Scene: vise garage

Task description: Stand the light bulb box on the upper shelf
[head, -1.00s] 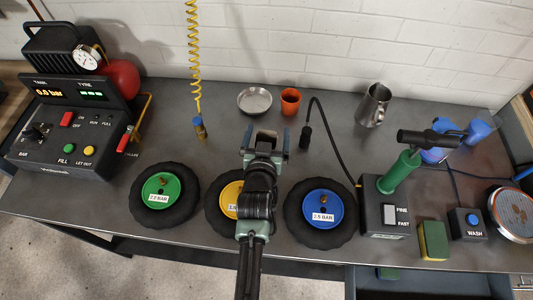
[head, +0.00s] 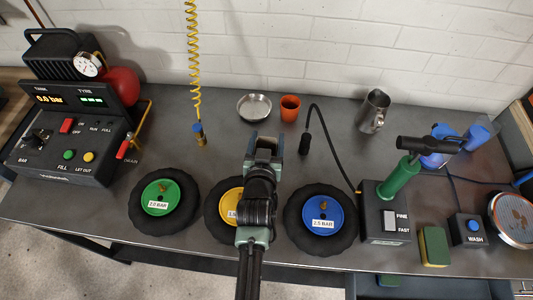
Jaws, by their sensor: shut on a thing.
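My gripper (head: 264,144) is over the middle of the grey workbench (head: 225,132), in front of the metal dish and the orange cup. It is seen from behind and above. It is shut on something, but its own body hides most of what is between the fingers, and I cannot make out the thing. I cannot pick out a light bulb box or an upper shelf in the head view.
Tyres with green (head: 160,197), yellow (head: 228,200) and blue (head: 323,216) hubs lie along the front. A compressor panel (head: 65,150) stands left. A metal dish (head: 254,107), orange cup (head: 290,108) and steel jug (head: 374,111) stand behind. A green-handled device (head: 398,182) stands right.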

